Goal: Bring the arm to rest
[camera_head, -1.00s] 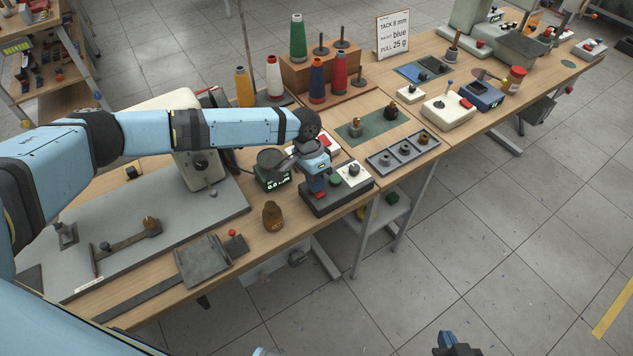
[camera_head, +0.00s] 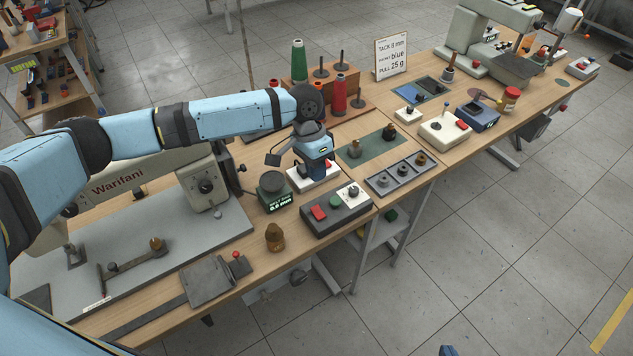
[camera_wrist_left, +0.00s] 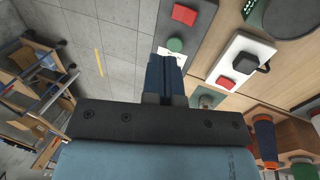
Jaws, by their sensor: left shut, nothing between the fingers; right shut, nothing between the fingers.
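My left arm reaches in from the left above the workbench. Its gripper (camera_head: 318,172) points down, shut and empty, over the white box with a red button (camera_head: 303,182). In the left wrist view its blue fingers (camera_wrist_left: 165,78) are together with nothing between them, and a grey control box (camera_wrist_left: 185,30) with red and green buttons lies beyond. A small blue tip of my right gripper (camera_head: 447,350) shows at the bottom edge, clear of the bench; most of it is out of view.
The dark control box (camera_head: 338,212) and a scale with a round pan (camera_head: 273,187) stand close by my left gripper. Thread spools, including a green one (camera_head: 298,62), stand behind it. A sewing machine (camera_head: 190,180) is under my left arm.

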